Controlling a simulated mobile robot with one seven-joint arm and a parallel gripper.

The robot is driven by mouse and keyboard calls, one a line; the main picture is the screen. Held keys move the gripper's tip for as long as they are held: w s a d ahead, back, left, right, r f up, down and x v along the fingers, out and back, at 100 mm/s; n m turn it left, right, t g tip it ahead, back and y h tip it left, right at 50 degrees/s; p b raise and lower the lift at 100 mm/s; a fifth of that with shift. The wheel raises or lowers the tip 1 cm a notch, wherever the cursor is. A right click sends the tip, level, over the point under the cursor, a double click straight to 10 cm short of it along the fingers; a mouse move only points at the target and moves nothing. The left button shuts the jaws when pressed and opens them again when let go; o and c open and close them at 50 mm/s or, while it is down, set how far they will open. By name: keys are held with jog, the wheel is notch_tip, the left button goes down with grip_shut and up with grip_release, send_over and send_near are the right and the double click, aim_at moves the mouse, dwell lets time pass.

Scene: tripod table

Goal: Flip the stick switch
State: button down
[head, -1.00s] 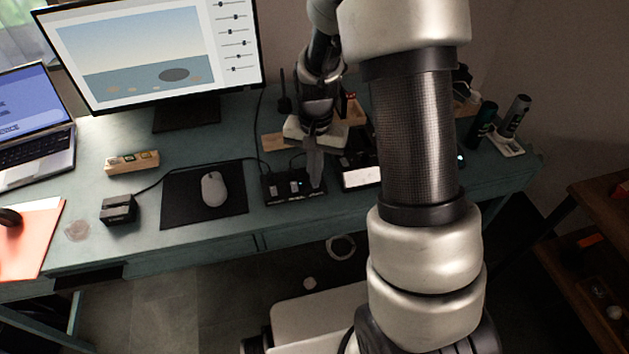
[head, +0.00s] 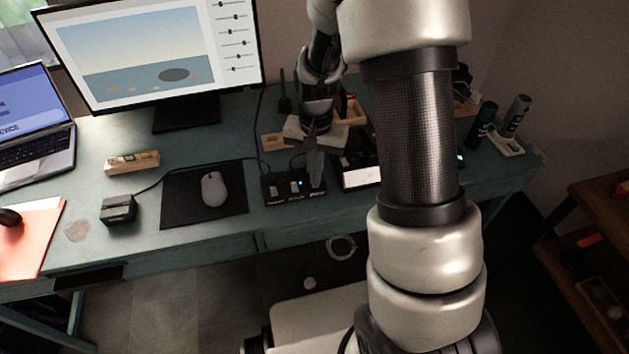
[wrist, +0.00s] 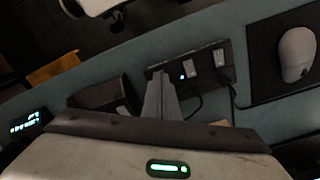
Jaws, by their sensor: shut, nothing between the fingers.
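A black switch box (head: 284,198) with several small switches and labels lies on the teal desk, right of the mouse mat. It also shows in the wrist view (wrist: 212,66). A small blue-white light glows on it beside a pale rocker-like switch. My gripper (head: 315,183) points down with its fingers together over the right end of the box. In the wrist view the fingertips (wrist: 161,74) cover that end. The stick switch is hidden behind them. I cannot tell whether the tips touch it.
A black box with a white front (head: 360,177) stands close right of the fingers. The mouse (head: 214,188) lies on a black mat to the left. A small black device (head: 118,208), a wooden block (head: 132,161) and a monitor (head: 160,50) stand further left and back.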

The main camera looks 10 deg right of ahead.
jog(key=shift+f+b, duration=0.5)
jog(key=shift+f, duration=0.25)
dwell(0.4)
notch_tip(320, 180, up, 7)
jog(key=p, duration=0.5)
dwell(0.4)
jog(key=shift+r, duration=0.15)
